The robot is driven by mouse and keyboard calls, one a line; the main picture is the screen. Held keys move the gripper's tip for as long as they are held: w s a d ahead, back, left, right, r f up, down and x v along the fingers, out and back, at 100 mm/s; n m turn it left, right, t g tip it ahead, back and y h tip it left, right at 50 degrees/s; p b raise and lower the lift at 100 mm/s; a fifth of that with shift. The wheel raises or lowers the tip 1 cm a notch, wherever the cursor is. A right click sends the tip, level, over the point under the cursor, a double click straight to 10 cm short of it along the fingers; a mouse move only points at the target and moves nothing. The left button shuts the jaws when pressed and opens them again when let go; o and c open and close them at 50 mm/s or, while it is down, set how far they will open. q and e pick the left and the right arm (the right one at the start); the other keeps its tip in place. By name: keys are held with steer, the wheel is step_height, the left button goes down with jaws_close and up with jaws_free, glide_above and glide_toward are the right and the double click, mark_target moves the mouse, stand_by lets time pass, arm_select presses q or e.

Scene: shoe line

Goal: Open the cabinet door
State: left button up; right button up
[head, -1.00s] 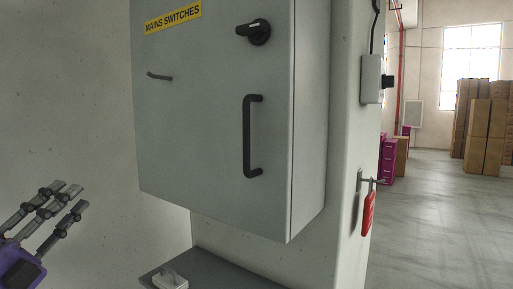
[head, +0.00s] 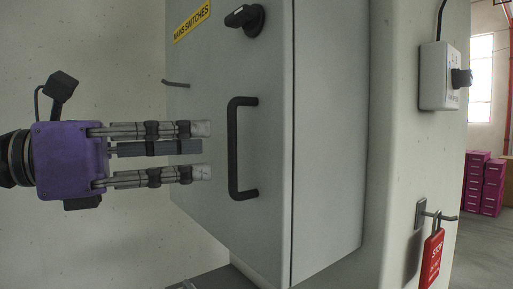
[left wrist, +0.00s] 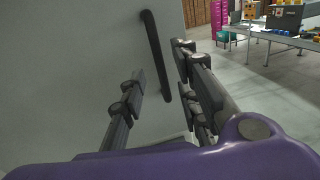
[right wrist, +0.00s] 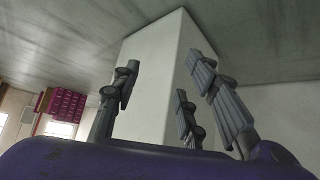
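The grey cabinet door (head: 268,70) with a "MAINS SWITCHES" label stands shut on the wall. Its black vertical bar handle (head: 234,150) is near the door's right side, below a black rotary knob (head: 245,18). My purple left gripper (head: 201,150) points at the handle from the left, its fingertips a short way from it, open and empty. In the left wrist view the handle (left wrist: 155,52) lies ahead, between the spread fingers. My right gripper (right wrist: 163,68) shows only in the right wrist view, open and empty, facing a pale column.
A small black hook-like part (head: 176,84) sticks out at the door's left. Purple boxes (head: 486,185) stand on the floor beyond.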

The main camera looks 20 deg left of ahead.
arm_select(q)
steer(key=p, duration=0.1)
glide_above(233, 187)
steer(key=shift+w+a+f, duration=0.1)
steer(key=shift+w, duration=0.25)
steer(key=shift+c, duration=0.4)
jaws_close()
